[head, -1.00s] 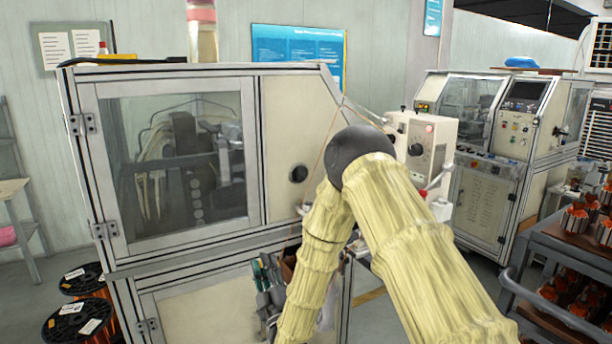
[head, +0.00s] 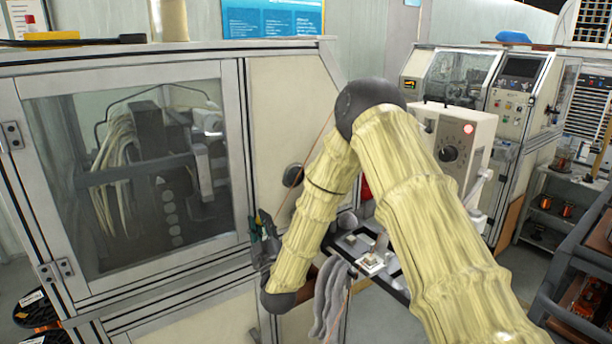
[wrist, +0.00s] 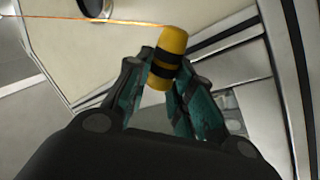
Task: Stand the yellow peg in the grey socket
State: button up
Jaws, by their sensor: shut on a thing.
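My gripper (wrist: 164,70) is shut on the yellow peg (wrist: 173,44) in the wrist view. The peg is a short yellow cylinder with black bands, tilted, its upper end beyond the fingertips. In the head view my gripper (head: 264,236) shows only as small dark teal parts beside the cabinet front, left of my forearm. I cannot pick out the grey socket for certain in either view.
A large glass-fronted cabinet (head: 283,120) stands close on the left. A dark shelf with small parts (head: 395,285) lies behind my arm, below a cream control box (head: 455,150). A thin orange wire (wrist: 90,19) crosses the wrist view. A dark cart (head: 570,255) stands at right.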

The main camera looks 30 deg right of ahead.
jog(key=d+r+m+g+h+p, duration=0.5)
jog(key=d+r+m, duration=0.4)
jog(key=d, duration=0.6)
jog(key=shift+f+y+b, duration=0.3)
jog(key=shift+f+y, duration=0.4)
jog(key=shift+f, duration=1.15)
jog(key=shift+s+a, duration=0.1)
jog(key=shift+a, duration=0.1)
jog(key=shift+f+b, duration=1.35)
jog(key=shift+f, duration=0.15)
dwell(0.4)
jog(key=o, duration=1)
jog(key=v, duration=1.2)
jog(key=shift+d+f, duration=0.15)
jog(key=shift+f, duration=0.05)
